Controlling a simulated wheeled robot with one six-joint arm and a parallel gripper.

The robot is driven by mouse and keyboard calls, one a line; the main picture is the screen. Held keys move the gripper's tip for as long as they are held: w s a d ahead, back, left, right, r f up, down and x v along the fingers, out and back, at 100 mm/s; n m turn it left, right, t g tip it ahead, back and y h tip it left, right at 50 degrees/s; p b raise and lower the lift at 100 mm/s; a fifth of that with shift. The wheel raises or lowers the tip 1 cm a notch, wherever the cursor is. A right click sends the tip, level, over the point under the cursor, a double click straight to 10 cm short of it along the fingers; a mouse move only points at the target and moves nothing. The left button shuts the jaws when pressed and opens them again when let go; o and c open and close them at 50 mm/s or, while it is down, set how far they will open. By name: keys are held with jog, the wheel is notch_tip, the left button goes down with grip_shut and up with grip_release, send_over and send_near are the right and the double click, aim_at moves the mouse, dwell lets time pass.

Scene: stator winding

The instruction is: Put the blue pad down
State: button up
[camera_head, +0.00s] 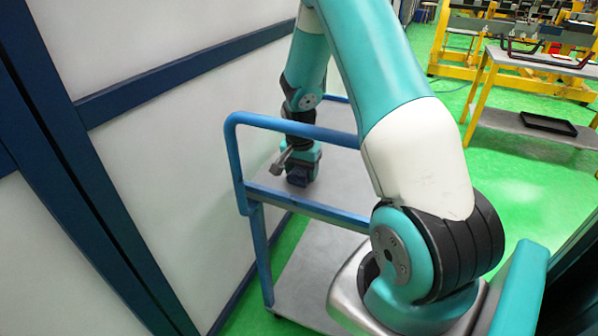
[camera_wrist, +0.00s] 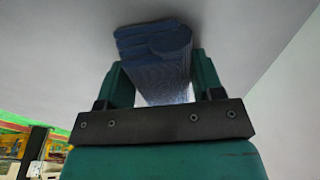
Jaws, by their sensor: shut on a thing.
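The blue pad (camera_wrist: 155,42) is a ridged dark blue piece held between the two green fingers of my gripper (camera_wrist: 158,62) in the wrist view. My gripper is shut on it. The pad's far end meets or almost meets a plain grey surface; I cannot tell whether it touches. In the head view my gripper (camera_head: 303,164) points down low over the grey top shelf of a blue-railed trolley (camera_head: 335,188). A small dark blue part, likely the pad (camera_head: 297,179), shows at its lower end, close to the shelf.
The trolley's blue rail (camera_head: 233,160) stands at the near left of the shelf. A white wall panel (camera_head: 190,170) with dark blue beams runs close along the left. Bare shelf lies around my gripper. A work table with a black tray (camera_head: 548,124) stands far right.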

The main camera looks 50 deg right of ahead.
aim_at(300, 171)
jog(key=o, duration=0.9)
jog(key=r, duration=0.4)
jog(key=a+r, duration=0.1)
jog(key=r, duration=0.7)
jog(key=shift+s+a, duration=0.2)
jog(key=shift+s, duration=0.05)
